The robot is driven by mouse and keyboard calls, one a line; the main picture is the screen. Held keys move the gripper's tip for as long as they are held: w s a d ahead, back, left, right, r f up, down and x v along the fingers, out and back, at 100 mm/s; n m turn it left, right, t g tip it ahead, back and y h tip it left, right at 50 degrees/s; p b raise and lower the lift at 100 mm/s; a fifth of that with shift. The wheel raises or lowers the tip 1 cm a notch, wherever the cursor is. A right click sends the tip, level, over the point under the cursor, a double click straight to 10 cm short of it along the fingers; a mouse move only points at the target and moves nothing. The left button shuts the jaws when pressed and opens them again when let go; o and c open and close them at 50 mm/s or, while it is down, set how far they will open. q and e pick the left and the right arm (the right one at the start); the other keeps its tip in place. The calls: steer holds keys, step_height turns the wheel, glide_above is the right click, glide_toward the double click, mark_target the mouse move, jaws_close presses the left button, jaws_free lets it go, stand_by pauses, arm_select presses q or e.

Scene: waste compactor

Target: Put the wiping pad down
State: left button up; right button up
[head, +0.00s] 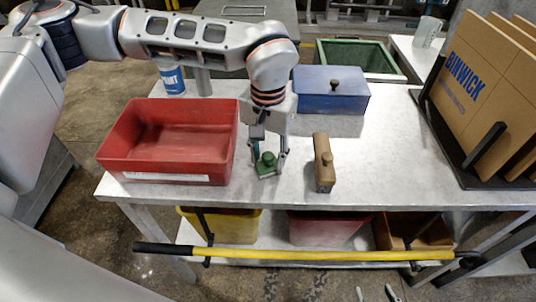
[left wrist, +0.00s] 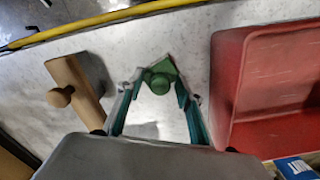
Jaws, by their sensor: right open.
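The green wiping pad (head: 267,161) has a round green knob and sits at the table's front, right of the red bin. It also shows in the left wrist view (left wrist: 160,84). My left gripper (head: 268,154) points down over the pad, one finger on each side. In the left wrist view the knob lies between its fingertips (left wrist: 161,86), with small gaps beside the knob. Whether the fingers press on the pad's edges is unclear. Fingertips of my right gripper (head: 376,294) show apart and empty at the bottom edge of the head view, below the table.
A red bin (head: 112,152) stands left on the table (head: 405,165). A wooden block with a knob (head: 322,160) lies right of the pad. A blue lidded box (head: 330,92) and a paint can (head: 172,80) stand behind. Cardboard sheets (head: 480,75) stand right. A yellow bar (head: 300,255) crosses the front.

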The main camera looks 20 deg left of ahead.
mark_target(268, 155)
arm_select(q)
step_height(268, 155, up, 12)
steer(key=shift+r+p, duration=0.15)
steer(key=shift+p, duration=0.3)
stand_by(0.5)
